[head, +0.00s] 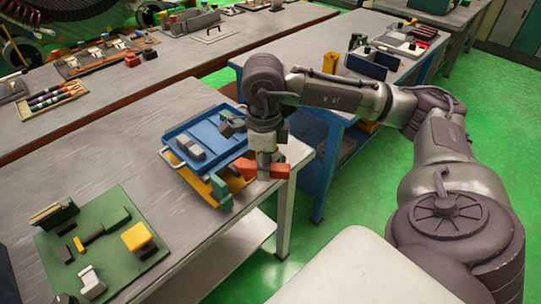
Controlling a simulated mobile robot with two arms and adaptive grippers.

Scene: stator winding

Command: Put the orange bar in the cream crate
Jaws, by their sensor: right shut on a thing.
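The orange bar (281,171), red-orange in this light, is in my right gripper (266,163) in the head view. The gripper points down and is shut around the middle of the bar, with an end showing on each side. The bar is close to the right edge of the near grey table, beside a blue tray (177,140). I cannot tell whether the bar touches anything below it. I cannot make out a cream crate for certain in this view. My left gripper is not in view.
The blue tray holds grey blocks and sits over a yellow piece (202,189). A green board (113,268) with several parts lies at the near left. Behind are another long bench (185,64) and a blue-legged table (402,66). Bare tabletop lies between board and tray.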

